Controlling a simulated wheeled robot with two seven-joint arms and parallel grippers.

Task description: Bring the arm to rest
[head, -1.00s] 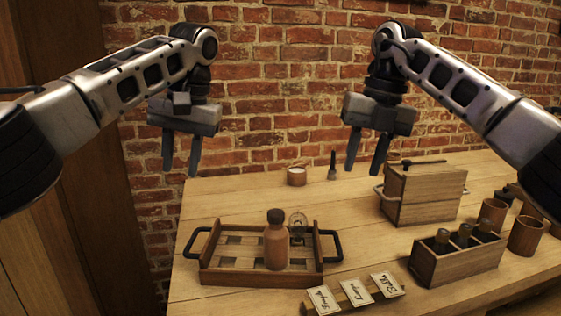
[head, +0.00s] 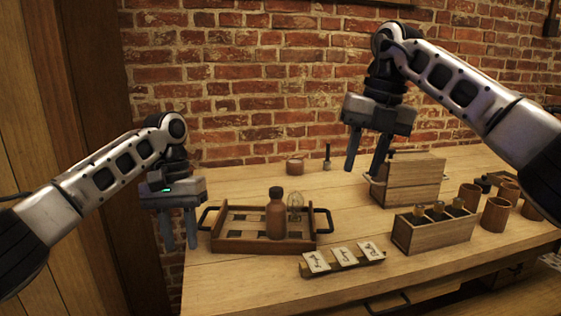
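My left gripper (head: 180,246) hangs pointing down at the left edge of the table, beside the tray's left handle. Its two fingers are apart with nothing between them. My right gripper (head: 366,168) hangs pointing down in front of the brick wall, to the left of the wooden box in the picture. Its fingers are also apart and empty. A wooden tray (head: 228,245) with dark handles stands on the table (head: 230,285). A brown bottle (head: 276,217) and a clear glass jar or bulb (head: 295,204) stand upright at its right part.
A card holder (head: 342,260) with cards lies in front of the tray. A wooden box (head: 412,183), an open crate (head: 432,236) with several bottles and wooden cups (head: 495,215) fill the right side. A small jar (head: 295,166) stands at the back.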

